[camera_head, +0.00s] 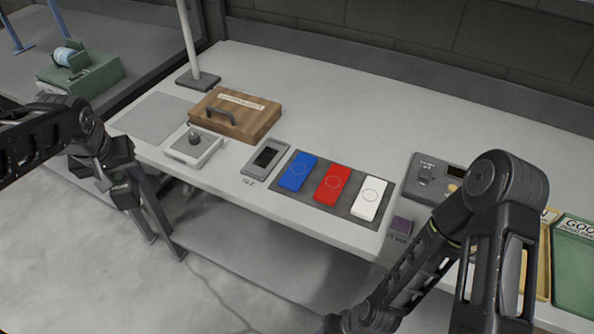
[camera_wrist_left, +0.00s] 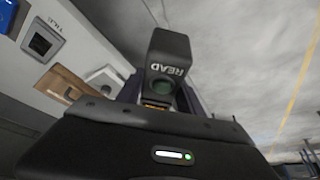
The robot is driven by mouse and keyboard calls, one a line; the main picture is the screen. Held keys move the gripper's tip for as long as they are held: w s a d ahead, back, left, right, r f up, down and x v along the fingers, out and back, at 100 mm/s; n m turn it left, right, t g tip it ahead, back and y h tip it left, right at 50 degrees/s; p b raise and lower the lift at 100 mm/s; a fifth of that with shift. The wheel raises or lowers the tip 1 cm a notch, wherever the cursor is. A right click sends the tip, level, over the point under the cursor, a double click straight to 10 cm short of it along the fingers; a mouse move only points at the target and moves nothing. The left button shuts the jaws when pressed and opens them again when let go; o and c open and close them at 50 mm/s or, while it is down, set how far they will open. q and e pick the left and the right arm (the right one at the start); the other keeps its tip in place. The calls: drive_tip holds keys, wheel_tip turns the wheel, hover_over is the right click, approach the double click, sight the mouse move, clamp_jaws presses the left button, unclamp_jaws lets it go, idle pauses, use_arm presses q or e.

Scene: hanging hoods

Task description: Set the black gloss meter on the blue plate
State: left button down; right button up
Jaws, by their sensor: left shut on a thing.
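The black gloss meter (camera_wrist_left: 170,52), marked READ and with a round dark green spot, is between the fingers of my left gripper (camera_wrist_left: 160,95) in the left wrist view. In the head view, my left gripper (camera_head: 128,198) hangs off the front left edge of the table, apart from the plates; the meter is hard to pick out there. The blue plate (camera_head: 298,173) lies bare at the left end of a row on a dark grey mat (camera_head: 346,212). My right arm crosses the lower right; its gripper is out of frame.
A red plate (camera_head: 333,184) and a white plate (camera_head: 369,198) lie beside the blue one. Left of the mat are a grey framed tile (camera_head: 266,158), a white device with a knob (camera_head: 193,149) and a wooden case (camera_head: 236,115). The table's back stretch is clear.

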idle(0.3)
use_arm(q)
drive_tip(key=w+d+f+m, duration=0.2)
drive_tip(key=d+f, duration=0.2)
drive_tip(key=d, duration=0.4)
drive_tip(key=w+d+f+m+h, duration=0.1)
drive_tip(key=d+f, duration=0.4)
drive_tip(key=d, duration=0.4)
drive_tip(key=shift+w+d+m, duration=0.2)
drive_tip(key=shift+w+m, duration=0.2)
